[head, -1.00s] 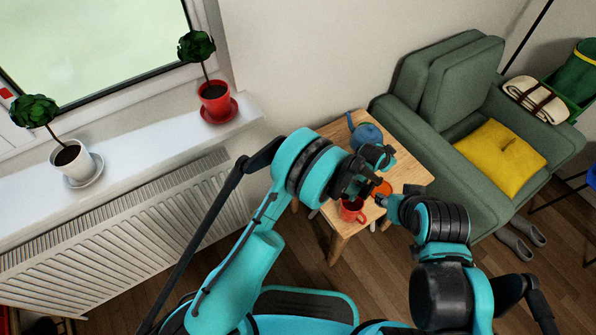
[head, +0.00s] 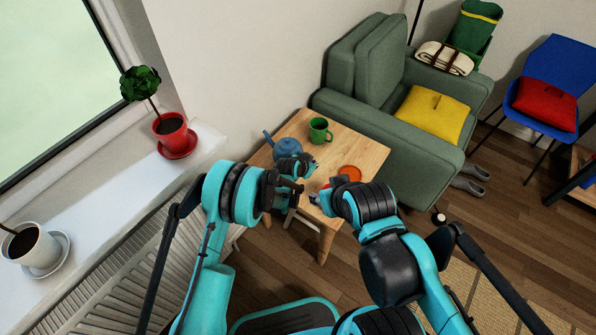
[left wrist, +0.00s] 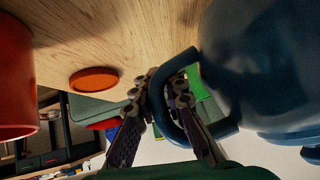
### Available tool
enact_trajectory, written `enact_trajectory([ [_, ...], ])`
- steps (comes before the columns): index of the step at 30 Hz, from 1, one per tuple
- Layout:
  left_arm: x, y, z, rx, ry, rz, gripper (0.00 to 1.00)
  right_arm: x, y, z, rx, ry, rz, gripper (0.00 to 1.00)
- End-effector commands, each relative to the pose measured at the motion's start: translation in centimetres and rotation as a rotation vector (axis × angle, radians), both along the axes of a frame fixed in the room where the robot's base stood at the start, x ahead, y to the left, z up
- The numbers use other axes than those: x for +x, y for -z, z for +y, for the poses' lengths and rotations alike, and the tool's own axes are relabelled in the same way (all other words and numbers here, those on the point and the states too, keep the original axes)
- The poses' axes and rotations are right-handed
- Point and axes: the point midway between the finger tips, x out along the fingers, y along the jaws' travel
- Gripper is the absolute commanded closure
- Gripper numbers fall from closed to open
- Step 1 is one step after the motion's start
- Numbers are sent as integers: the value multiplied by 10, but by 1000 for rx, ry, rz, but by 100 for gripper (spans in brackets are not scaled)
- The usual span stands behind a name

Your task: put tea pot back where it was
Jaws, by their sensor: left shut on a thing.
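The blue tea pot (head: 287,147) is at the left part of the small wooden table (head: 350,145), partly hidden by my left arm. In the left wrist view the tea pot (left wrist: 262,62) fills the right side, with its curved handle (left wrist: 165,112) towards my left gripper (left wrist: 165,85). That gripper is shut on the handle. In the head view my left gripper (head: 308,164) is just right of the pot. I cannot tell whether the pot's base touches the table. My right gripper (head: 318,200) is over the table's front part, apart from the pot; its jaws are unclear.
A green mug (head: 320,130) stands at the table's back. An orange saucer (head: 349,174) lies near its right front. A red cup (left wrist: 15,80) is close in the left wrist view. The green armchair (head: 385,90) borders the table; the windowsill (head: 120,195) is left.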

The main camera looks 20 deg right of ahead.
Motion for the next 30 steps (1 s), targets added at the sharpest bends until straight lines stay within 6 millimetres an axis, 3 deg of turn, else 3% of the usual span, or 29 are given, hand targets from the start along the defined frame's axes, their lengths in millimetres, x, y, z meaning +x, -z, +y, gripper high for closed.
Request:
enact_trajectory([
  [8, -2, 12, 2, 0, 5, -2, 100, 0, 5, 0, 0, 0, 0, 60],
  [15, -6, 44, 5, 0, 11, -3, 100, 0, 18, 0, 0, 0, 0, 60],
  [27, -7, 48, 5, 0, 11, -3, 100, 0, 17, 0, 0, 0, 0, 60],
  [28, -7, 49, 5, 0, 11, 0, 85, 0, 17, 0, 0, 0, 0, 60],
  [30, -7, 49, 5, 0, 11, 0, 68, 0, 17, 0, 0, 0, 0, 60],
])
